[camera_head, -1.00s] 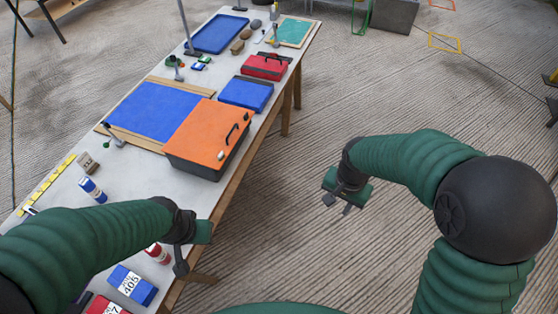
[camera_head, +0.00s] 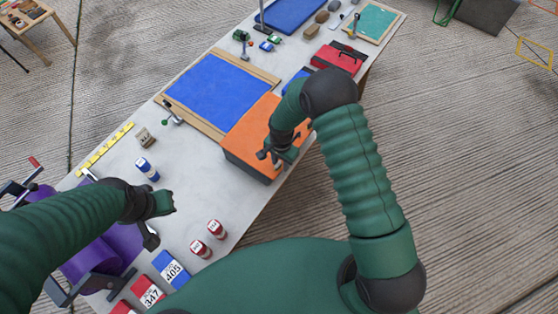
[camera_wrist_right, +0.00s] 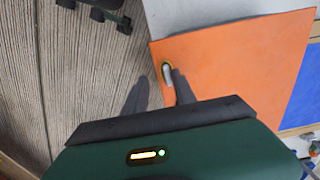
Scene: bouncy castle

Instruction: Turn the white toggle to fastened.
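The orange-lidded box (camera_head: 240,134) stands on the table's near edge, its front partly hidden by my right arm. In the right wrist view its orange lid (camera_wrist_right: 235,75) fills the upper right. A small white toggle (camera_wrist_right: 167,72) with a yellow and dark rim lies at the lid's left edge; in the head view it is hidden. My right gripper (camera_head: 270,157) is over the lid's near side, with its fingers apart. One dark finger ends just beside the toggle in the wrist view; contact cannot be told. My left gripper (camera_head: 160,222) is open and empty above the table.
A blue mat (camera_head: 215,92) lies behind the box. A red case (camera_head: 338,58) stands beyond it. Red cans (camera_head: 208,240), a blue-and-white can (camera_head: 147,169) and numbered blocks (camera_head: 170,268) stand nearer. Purple rollers (camera_head: 95,255) are at left.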

